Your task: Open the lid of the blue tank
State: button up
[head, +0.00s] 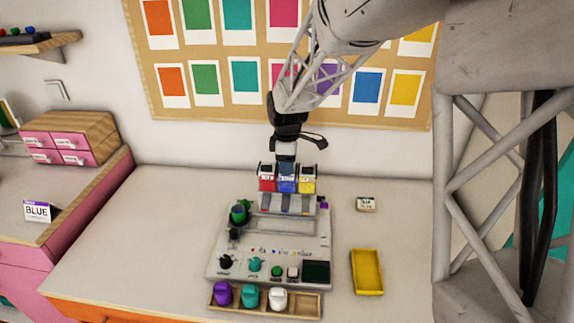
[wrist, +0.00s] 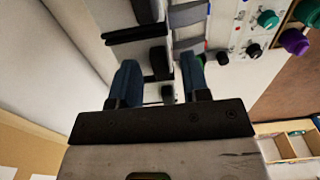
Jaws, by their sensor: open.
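The blue tank (head: 287,186) stands in the middle of three small tanks at the back of the grey board, between the red tank (head: 267,184) and the yellow tank (head: 307,186). My gripper (head: 286,158) points down right at the top of the blue tank and covers much of its lid. In the wrist view my two dark blue fingers (wrist: 160,80) are spread apart. Dark parts show between and beyond them, but I cannot tell which is the blue tank's lid. Contact with the lid cannot be made out.
The board (head: 222,262) carries knobs, a small dark screen (head: 316,271) and a green-topped item (head: 239,212). A wooden tray (head: 313,305) holds purple, teal and white pieces in front. A yellow tray (head: 367,272) lies right. The table's left side is clear.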

jog(key=shift+f, duration=0.25)
jog(key=shift+c, duration=0.4)
grip_shut()
